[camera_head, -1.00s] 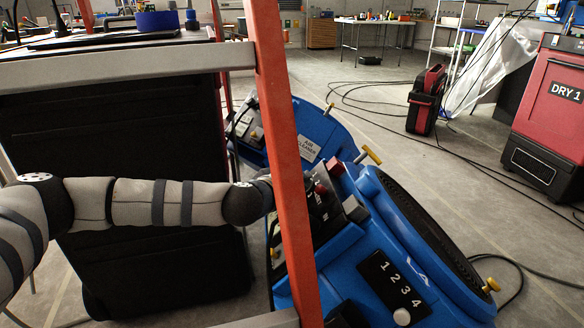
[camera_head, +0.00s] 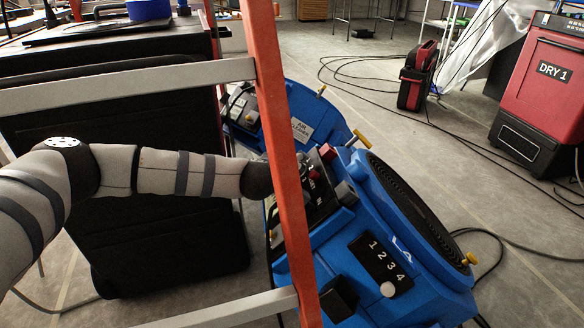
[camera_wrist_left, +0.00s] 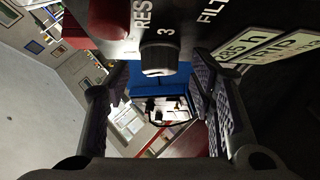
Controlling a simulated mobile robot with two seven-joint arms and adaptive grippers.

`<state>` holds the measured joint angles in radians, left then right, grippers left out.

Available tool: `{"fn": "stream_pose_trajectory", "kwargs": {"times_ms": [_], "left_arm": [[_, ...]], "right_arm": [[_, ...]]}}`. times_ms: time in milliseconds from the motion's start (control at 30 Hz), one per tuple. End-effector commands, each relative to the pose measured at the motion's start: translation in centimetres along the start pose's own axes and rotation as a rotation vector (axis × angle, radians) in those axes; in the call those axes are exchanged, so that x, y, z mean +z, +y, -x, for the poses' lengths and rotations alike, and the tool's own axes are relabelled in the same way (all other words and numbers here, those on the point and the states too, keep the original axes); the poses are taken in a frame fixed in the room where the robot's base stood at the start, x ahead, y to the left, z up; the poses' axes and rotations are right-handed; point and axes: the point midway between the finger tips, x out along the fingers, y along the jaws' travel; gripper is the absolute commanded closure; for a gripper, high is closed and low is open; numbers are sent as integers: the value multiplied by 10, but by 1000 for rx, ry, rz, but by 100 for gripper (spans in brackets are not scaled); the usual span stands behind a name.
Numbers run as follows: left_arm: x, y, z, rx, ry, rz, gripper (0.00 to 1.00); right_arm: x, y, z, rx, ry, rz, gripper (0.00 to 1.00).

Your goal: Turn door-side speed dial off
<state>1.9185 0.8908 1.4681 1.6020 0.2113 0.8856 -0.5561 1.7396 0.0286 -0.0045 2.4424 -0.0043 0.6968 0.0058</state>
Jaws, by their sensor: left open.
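A blue machine marked L4 (camera_head: 398,243) stands beyond the red post, with a dark control panel on its near side. A black 1-2-3-4 plate with a white dial knob (camera_head: 388,289) is on its front. My left arm reaches behind the post to the panel, and its gripper is mostly hidden there in the head view. In the left wrist view my left gripper (camera_wrist_left: 156,100) is open, its fingers spread with nothing between them. A dark dial knob (camera_wrist_left: 158,58) by a "3" is just ahead, centred between the fingers; contact cannot be told. My right gripper is not in view.
A red upright post (camera_head: 277,150) and grey crossbars (camera_head: 130,86) stand in front of the arm. A second blue machine (camera_head: 325,122) is behind. A red control (camera_wrist_left: 92,22) sits left of the knob.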

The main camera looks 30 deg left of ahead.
Motion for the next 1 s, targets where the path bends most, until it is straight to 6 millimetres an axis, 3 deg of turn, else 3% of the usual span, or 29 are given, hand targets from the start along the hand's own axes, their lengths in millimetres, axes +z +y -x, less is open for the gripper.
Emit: {"fn": "stream_pose_trajectory", "kwargs": {"times_ms": [133,400,500,667,1000], "left_arm": [[-1,1,18,2,0,-2,50],[-1,1,90,3,0,0,50],[0,1,108,2,-1,1,50],[0,0,120,0,-1,0,50],[0,0,120,0,0,0,50]], "right_arm": [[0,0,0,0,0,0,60],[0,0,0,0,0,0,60],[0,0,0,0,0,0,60],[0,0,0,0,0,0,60],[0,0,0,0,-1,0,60]]}}
